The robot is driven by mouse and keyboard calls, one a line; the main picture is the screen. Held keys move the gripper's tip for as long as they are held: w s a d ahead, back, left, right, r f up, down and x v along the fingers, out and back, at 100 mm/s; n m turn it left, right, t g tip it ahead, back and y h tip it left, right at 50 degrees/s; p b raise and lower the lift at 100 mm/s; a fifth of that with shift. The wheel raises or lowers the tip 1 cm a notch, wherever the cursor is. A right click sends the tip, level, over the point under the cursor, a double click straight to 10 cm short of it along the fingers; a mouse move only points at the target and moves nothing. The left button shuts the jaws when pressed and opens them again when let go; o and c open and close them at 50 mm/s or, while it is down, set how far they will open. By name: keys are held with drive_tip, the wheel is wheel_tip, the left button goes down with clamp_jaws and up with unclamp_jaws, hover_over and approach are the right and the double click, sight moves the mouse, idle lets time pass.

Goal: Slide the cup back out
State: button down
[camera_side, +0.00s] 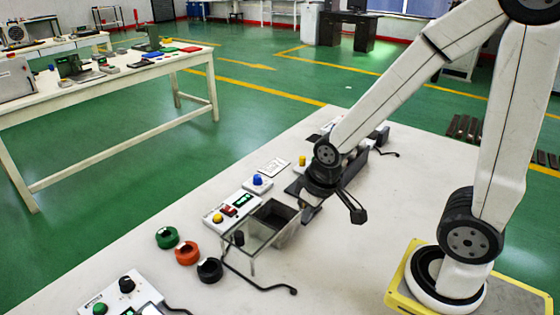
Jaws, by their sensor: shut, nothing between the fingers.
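My gripper (357,214) is the dark tip below my wrist, over the white table, to the right of the open-fronted grey stand (254,236). It looks shut and empty. A dark, box-like container (284,219) sits at the right part of the stand and may be the cup; I cannot make out its shape for certain. My gripper is apart from it. My wrist and a grey part beside it hide some of the area behind.
A box with a yellow button (217,217) and a blue-button box (258,184) stand behind the stand. Green (167,237), orange (187,253) and black (209,270) rings lie to the left. A black cable (262,284) crosses the table.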

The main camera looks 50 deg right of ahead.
idle(0.4)
drive_tip(key=c, duration=0.7)
unclamp_jaws()
drive_tip(key=shift+w+d, duration=0.1)
drive_tip(key=shift+w, duration=0.05)
drive_tip(key=o, duration=0.3)
drive_tip(key=shift+w+d, duration=0.15)
drive_tip(key=shift+w, duration=0.15)
drive_tip(key=m+t+h, duration=0.1)
drive_tip(key=m+t, duration=0.1)
drive_tip(key=m, duration=0.1)
approach(303, 157)
drive_tip(key=f, duration=0.2)
drive_tip(key=shift+w+r, duration=0.15)
drive_tip(key=shift+w, duration=0.2)
drive_tip(key=shift+x, duration=3.85)
